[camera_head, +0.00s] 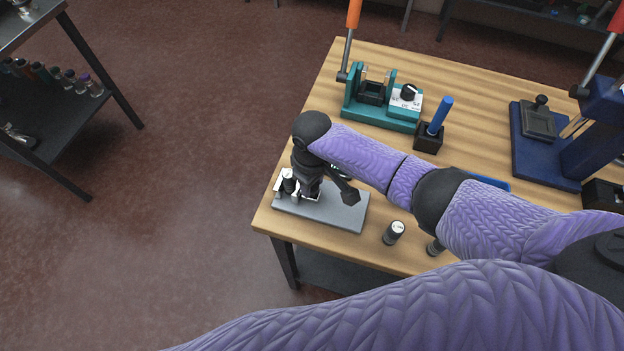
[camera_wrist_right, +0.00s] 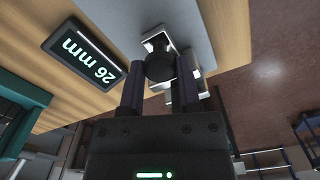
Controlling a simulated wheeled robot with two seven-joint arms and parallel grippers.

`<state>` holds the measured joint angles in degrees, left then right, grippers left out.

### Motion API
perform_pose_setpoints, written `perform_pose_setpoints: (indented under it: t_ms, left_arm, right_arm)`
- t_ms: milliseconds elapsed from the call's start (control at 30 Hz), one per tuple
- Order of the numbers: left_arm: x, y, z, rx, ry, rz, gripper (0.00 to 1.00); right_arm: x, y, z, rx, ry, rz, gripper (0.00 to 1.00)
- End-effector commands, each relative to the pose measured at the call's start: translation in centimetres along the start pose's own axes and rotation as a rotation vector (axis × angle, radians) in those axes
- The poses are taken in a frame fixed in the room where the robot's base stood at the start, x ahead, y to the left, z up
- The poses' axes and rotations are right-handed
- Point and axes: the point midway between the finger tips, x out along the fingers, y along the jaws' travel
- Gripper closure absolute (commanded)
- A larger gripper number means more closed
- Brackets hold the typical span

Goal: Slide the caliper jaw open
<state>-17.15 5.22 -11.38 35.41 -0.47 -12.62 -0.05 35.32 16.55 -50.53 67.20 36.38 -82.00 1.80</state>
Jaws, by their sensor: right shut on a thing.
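The caliper stands on a grey base plate (camera_head: 345,215) at the table's near left corner; its pale jaw parts (camera_head: 281,187) show left of my right gripper (camera_head: 307,190). In the right wrist view, my right gripper (camera_wrist_right: 160,75) is shut on a dark round knob (camera_wrist_right: 159,64) of the caliper, one finger on each side. A black display (camera_wrist_right: 85,54) reading 26 mm is beside it. The gripper and wrist hide much of the caliper in the head view, so the jaw gap cannot be seen clearly. My left gripper is not in view.
A small dark cylinder with a white top (camera_head: 394,232) stands right of the plate. A teal fixture with a dial (camera_head: 382,115) and a black holder with a blue rod (camera_head: 430,137) stand behind. A blue press (camera_head: 590,145) is at right. Floor lies left of the table.

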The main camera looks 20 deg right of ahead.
Motion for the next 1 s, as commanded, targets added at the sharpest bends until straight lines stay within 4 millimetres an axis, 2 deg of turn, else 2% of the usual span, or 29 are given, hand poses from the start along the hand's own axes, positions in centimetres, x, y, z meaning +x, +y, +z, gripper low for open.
perform_pose_setpoints:
  t_ms: [267,400,567,667,933,967,1000]
  left_arm:
    - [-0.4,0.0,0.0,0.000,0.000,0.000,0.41]
    - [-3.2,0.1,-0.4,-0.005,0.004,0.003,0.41]
    - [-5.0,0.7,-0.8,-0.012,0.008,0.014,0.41]
    - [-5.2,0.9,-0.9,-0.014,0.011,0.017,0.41]
    - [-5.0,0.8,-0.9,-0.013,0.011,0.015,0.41]
    - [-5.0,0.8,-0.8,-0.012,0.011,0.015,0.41]
    - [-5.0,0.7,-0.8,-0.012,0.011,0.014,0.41]
  right_arm:
    - [-0.2,0.1,0.2,0.001,0.001,0.001,1.00]
    - [-0.8,1.0,2.5,0.003,-0.004,-0.001,1.00]
    - [-0.6,2.0,4.9,0.003,-0.002,-0.001,1.00]
    - [-0.3,2.3,5.5,0.001,0.000,0.000,1.00]
    - [-0.1,2.4,5.5,0.000,0.003,0.001,1.00]
    - [-0.1,2.4,5.5,0.000,0.003,0.001,0.51]
    - [-0.1,2.3,5.5,0.000,0.003,0.001,0.43]
